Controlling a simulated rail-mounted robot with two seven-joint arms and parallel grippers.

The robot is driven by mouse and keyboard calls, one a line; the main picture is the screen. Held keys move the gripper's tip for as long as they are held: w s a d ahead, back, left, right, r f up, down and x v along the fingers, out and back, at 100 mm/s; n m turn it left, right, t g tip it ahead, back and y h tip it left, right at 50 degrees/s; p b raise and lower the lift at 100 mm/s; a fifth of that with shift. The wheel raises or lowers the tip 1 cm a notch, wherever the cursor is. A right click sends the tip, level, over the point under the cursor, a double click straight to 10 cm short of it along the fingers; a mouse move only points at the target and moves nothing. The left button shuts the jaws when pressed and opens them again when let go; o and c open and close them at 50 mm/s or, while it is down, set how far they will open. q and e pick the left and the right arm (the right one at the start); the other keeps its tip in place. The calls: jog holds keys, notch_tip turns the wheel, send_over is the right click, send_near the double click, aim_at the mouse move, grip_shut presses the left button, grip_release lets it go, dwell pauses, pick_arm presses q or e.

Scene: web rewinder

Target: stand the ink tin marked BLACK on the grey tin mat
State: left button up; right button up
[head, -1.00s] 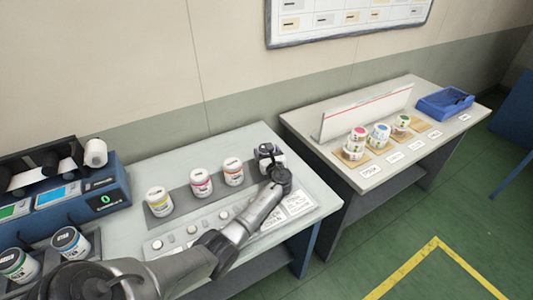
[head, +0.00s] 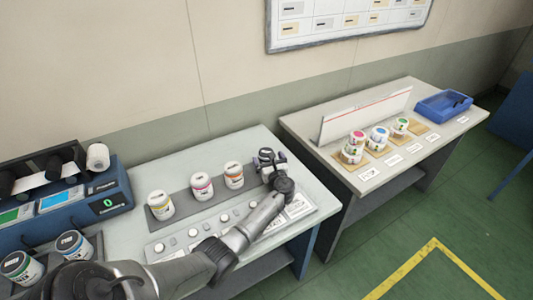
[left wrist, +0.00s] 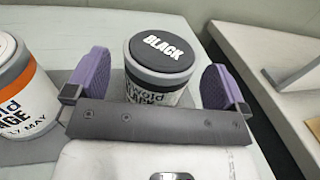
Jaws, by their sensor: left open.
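The ink tin marked BLACK (left wrist: 163,52) has a dark lid with white lettering and a white and grey body. It is upright between the two purple fingers of my left gripper (left wrist: 157,78), which is open, with gaps visible at both sides. In the head view my left gripper (head: 272,167) is at the right end of the grey tin mat (head: 182,200), partly covering the tin. The tin appears to stand on that end of the mat, but its base is hidden. My right gripper is not in view.
Yellow (head: 160,205), magenta (head: 202,187) and orange (head: 234,176) labelled tins stand on the mat to the left. Two more tins stand in a holder at lower left, beside a blue machine (head: 98,200). Another table (head: 385,170) to the right holds small pots and a blue tray (head: 443,105).

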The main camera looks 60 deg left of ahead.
pick_arm(q)
jog(key=p+v, duration=0.4)
jog(key=v, duration=0.4)
jog(key=shift+s+d+r, duration=0.1)
jog(key=shift+d, duration=0.1)
jog(key=shift+s+d+p, duration=0.1)
jog(key=shift+d+p, duration=0.35)
jog(key=shift+d, duration=0.15)
